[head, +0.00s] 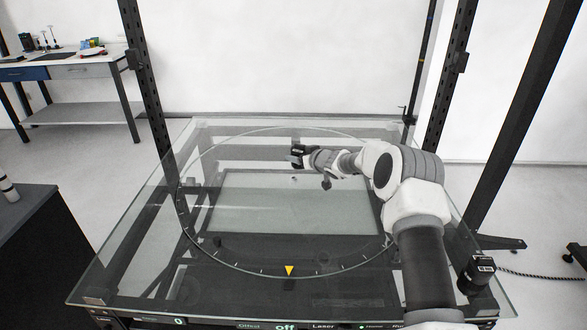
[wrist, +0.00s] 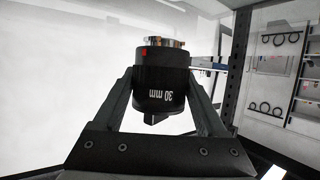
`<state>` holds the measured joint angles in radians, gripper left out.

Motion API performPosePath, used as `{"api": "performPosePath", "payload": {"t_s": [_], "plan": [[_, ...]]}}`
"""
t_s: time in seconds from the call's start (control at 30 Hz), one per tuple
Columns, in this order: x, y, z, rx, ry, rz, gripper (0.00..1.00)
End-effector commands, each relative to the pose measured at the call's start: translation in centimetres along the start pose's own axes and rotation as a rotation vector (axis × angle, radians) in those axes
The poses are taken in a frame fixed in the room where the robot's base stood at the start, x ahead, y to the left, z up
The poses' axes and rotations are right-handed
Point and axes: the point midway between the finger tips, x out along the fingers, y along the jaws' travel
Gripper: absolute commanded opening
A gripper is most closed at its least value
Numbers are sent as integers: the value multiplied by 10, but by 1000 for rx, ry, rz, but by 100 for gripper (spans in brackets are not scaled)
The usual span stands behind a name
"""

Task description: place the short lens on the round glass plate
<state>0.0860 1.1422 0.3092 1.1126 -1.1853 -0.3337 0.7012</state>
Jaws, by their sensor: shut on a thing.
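The round glass plate (head: 320,215) lies in the glass table top, ringed by tick marks with a yellow triangle (head: 289,271) at its front. My gripper (head: 299,156) appears over the far middle part of the plate in the head view. It is shut on a short black lens (head: 297,152). In the wrist view the lens (wrist: 160,88) sits between both fingers, with "30 mm" upside down, a red mark and a metal ring at its top end. The height of the lens above the glass is hard to tell.
A black device with a white label (head: 481,270) stands at the table's front right corner. Dark frame posts (head: 148,95) rise around the table. A black cabinet (head: 30,235) with a white-and-black object (head: 8,188) stands at left. The plate's surface looks clear.

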Motion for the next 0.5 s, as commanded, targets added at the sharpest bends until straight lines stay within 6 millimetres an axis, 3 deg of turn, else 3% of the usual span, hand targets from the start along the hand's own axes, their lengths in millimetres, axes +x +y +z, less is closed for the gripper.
{"api": "performPosePath", "payload": {"t_s": [0.2,0.37,0.5], "plan": [[26,-10,3,-2,2,-1,0],[32,-11,6,0,2,0,0],[38,-12,23,1,0,0,0]]}}
